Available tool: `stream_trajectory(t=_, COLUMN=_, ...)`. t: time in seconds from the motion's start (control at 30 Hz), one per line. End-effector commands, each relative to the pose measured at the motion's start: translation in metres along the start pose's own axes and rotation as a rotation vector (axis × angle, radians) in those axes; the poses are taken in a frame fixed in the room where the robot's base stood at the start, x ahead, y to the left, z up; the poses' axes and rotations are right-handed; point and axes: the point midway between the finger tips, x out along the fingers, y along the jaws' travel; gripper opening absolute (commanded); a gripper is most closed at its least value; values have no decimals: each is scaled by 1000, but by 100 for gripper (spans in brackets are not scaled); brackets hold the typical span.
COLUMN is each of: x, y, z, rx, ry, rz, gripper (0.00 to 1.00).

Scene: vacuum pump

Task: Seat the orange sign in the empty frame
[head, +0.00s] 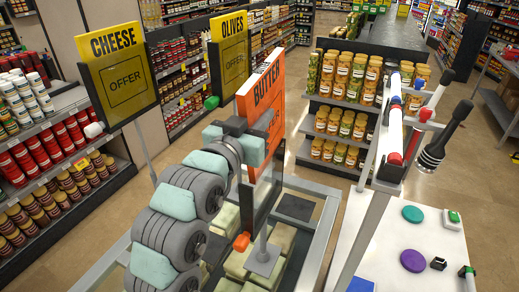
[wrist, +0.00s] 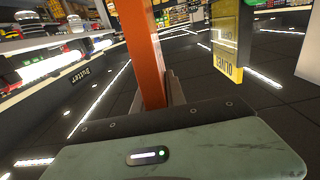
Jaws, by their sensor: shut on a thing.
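The orange BUTTER sign (head: 267,84) stands upright in the head view, and my gripper (head: 260,137) is shut on its side edge. In the wrist view the sign (wrist: 144,50) shows edge-on as a tall orange strip rising from the jaws. The dark empty frame (head: 262,210) stands on a post directly below the sign. The sign's lower part overlaps the top of the frame in the head view. I cannot tell how deep it sits in the frame, as my arm hides part of this.
Framed yellow CHEESE (head: 118,75) and OLIVES (head: 230,55) signs stand to the left. Pale blocks (head: 280,236) lie in the metal-railed case below. A white counter (head: 395,225) with coloured discs is at right. Jar shelves (head: 345,110) stand behind.

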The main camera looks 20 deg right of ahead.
Motion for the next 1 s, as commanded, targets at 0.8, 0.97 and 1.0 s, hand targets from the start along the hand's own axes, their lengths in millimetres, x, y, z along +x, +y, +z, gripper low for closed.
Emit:
stream_trajectory(t=0.8, x=1, y=0, z=107, rx=-10, ry=-27, rz=2, gripper=0)
stream_trajectory(t=0.97, x=1, y=0, z=105, rx=-8, ry=-23, rz=2, gripper=0)
stream_trajectory(t=1.0, x=1, y=0, z=105, rx=-7, ry=-22, rz=2, gripper=19)
